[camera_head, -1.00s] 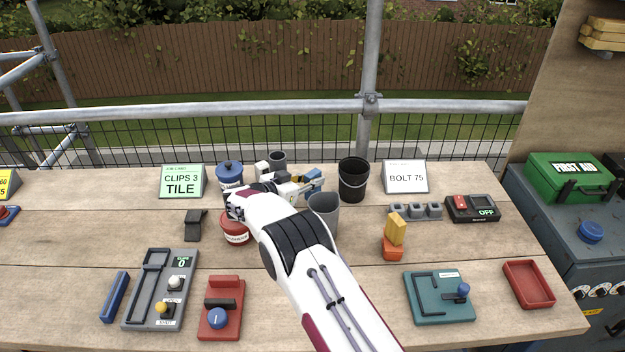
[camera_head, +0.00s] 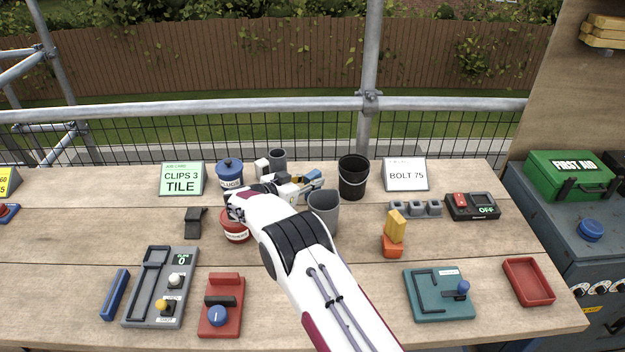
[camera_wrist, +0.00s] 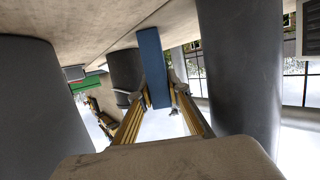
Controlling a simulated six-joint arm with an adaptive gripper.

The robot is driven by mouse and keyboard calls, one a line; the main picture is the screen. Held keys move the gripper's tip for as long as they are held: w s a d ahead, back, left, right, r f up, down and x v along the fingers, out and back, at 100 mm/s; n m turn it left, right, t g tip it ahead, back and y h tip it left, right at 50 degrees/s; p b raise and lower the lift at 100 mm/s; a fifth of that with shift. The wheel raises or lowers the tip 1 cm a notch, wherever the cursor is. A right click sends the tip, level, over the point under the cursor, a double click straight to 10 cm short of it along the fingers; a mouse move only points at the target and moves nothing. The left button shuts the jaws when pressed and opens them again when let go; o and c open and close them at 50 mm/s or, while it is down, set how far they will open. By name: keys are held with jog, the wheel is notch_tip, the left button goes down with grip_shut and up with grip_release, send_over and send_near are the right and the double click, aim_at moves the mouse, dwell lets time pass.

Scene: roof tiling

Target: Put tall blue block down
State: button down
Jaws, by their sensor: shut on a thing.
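The tall blue block (camera_wrist: 152,62) stands between my gripper's two fingers in the wrist view. My gripper (camera_wrist: 157,92) is shut on it. One end of the block is close to the tabletop, which fills the top of that view; I cannot tell whether it touches. In the head view the blue block (camera_head: 314,174) is a small patch at my gripper (camera_head: 312,184), behind the grey cup and left of the black bucket. My arm and the cup hide part of that area.
The grey cup (camera_head: 323,207) is just in front of my gripper. The black bucket (camera_head: 353,180) is to its right, and a dark grey cup (camera_head: 277,160) is behind left. A blue-lidded jar (camera_head: 229,173) and a red tin (camera_head: 236,232) stand left. Large dark cylinders flank the wrist view.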

jog(key=c, duration=1.8)
grip_release()
jog(key=shift+c, duration=0.2)
jog(key=shift+r, duration=0.15)
jog(key=shift+r, duration=4.85)
jog(key=shift+r, duration=0.1)
